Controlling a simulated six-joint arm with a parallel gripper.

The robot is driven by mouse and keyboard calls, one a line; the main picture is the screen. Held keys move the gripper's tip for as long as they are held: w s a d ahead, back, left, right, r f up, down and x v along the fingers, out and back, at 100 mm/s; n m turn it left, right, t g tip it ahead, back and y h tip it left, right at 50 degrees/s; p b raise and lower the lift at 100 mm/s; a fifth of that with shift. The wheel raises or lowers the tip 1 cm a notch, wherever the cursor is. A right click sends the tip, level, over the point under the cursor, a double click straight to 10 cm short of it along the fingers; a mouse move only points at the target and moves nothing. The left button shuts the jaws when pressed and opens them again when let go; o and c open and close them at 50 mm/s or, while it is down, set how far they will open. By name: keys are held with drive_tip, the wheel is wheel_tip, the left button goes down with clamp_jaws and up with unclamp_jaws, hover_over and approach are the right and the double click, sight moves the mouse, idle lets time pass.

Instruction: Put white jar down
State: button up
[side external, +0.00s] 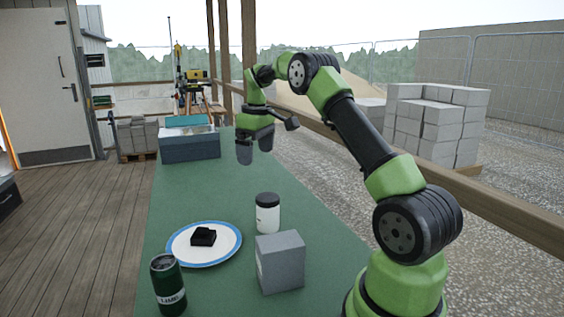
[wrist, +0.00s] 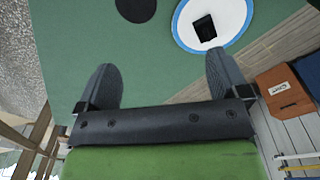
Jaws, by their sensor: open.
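In the wrist view a black disc, apparently the jar's lid (wrist: 136,8), is cut by the top edge. My gripper (side external: 255,152) is open and empty, raised above the table and farther back than the jar. The jar is apart from the fingers.
A blue-rimmed white plate (side external: 180,246) holds a small black object (side external: 203,236). A dark green can (side external: 168,284) stands at the front left, and the grey block (side external: 281,262) is right of the plate. A grey-blue box (side external: 190,147) sits at the far end. The table's middle is clear.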

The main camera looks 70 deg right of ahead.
drive_tip(key=s+a+r+m+t, duration=0.1)
drive_tip(key=s+a+r+t, duration=0.3)
drive_tip(key=a+r, duration=0.9)
drive_tip(key=s+a+f+m+t+y, duration=0.2)
drive_tip(key=s+a+f, duration=0.2)
drive_tip(key=s+a, duration=1)
drive_tip(key=shift+s+m, duration=0.4)
drive_tip(key=shift+s, duration=0.75)
